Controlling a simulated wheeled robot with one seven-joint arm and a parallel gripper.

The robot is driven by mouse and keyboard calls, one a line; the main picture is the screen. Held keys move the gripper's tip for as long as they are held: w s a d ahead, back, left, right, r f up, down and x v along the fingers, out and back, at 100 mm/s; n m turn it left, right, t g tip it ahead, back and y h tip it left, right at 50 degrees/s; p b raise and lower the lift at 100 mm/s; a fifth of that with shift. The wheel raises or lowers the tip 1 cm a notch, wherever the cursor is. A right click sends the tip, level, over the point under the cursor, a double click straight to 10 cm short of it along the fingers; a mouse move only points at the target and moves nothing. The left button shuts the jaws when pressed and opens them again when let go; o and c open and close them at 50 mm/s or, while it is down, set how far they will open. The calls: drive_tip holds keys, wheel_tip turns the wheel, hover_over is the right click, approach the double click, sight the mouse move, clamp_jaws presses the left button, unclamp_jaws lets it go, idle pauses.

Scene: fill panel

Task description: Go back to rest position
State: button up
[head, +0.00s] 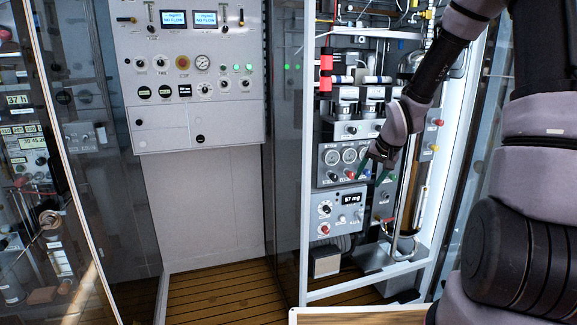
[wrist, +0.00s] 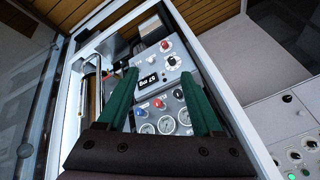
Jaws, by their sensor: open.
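My gripper (head: 373,175) is in front of the fill panel in the right half of the head view. In the wrist view its two green fingers (wrist: 160,100) are spread apart with nothing between them. Beyond them is a grey box (wrist: 165,60) with a small display and knobs. The same display box (head: 343,212) shows in the head view, reading what looks like 57 mg. A gauge panel (head: 343,160) with round dials and coloured knobs is above it, partly behind my gripper. I cannot tell whether my fingers touch the panel.
A white frame (head: 350,289) surrounds the panel. A grey control cabinet (head: 190,75) with displays, knobs and lights hangs to the left. Dark glass doors stand on both sides of it. The slatted wooden floor (head: 220,300) is bare below. A wood-topped surface (head: 360,316) is at the bottom.

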drive_tip(key=s+d+r+h, duration=0.2)
drive_tip(key=s+r, duration=0.8)
drive_tip(key=r, duration=0.5)
drive_tip(key=s+a+r+y, duration=0.1)
drive_tip(key=s+r, duration=0.3)
drive_tip(key=s, duration=0.4)
drive_tip(key=s+r+t+y, duration=0.1)
drive_tip(key=s+r, duration=0.4)
drive_tip(key=s, duration=0.2)
drive_tip(key=shift+s+a+r+m+t, duration=0.3)
drive_tip(key=shift+s+a+m, duration=0.05)
drive_tip(key=shift+m, duration=0.05)
drive_tip(key=shift+c, duration=0.2)
